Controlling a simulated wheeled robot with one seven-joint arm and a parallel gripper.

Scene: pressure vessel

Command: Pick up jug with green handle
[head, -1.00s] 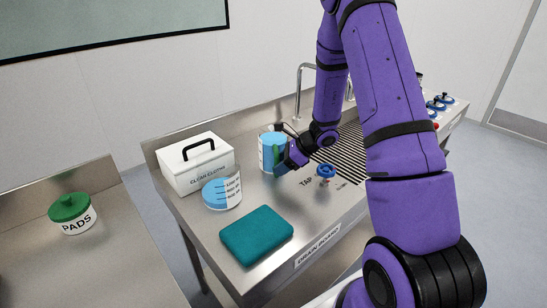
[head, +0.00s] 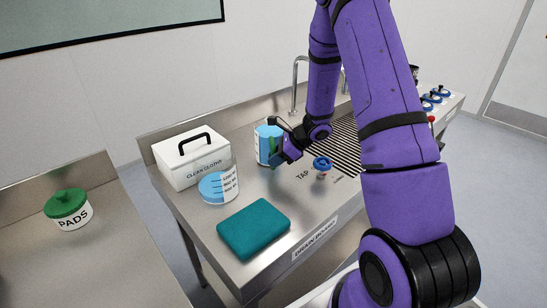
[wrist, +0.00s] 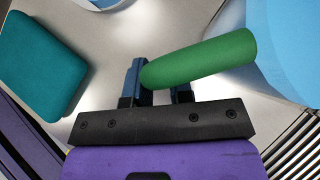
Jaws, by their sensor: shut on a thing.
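The jug (head: 263,146) with blue contents stands near the back of the drain board in the head view, partly hidden by my gripper. Its green handle (head: 272,148) faces my gripper. My gripper (head: 279,155) is shut on the green handle. In the wrist view the green handle (wrist: 205,60) lies between the two dark fingers of my gripper (wrist: 158,84), and the jug's blue side (wrist: 292,45) shows at the upper right. I cannot tell whether the jug's base touches the board.
A teal cloth (head: 253,229) lies near the front edge. A blue tap handle (head: 321,163) stands to the right. A green-lidded pads jar (head: 68,212) is on the left table.

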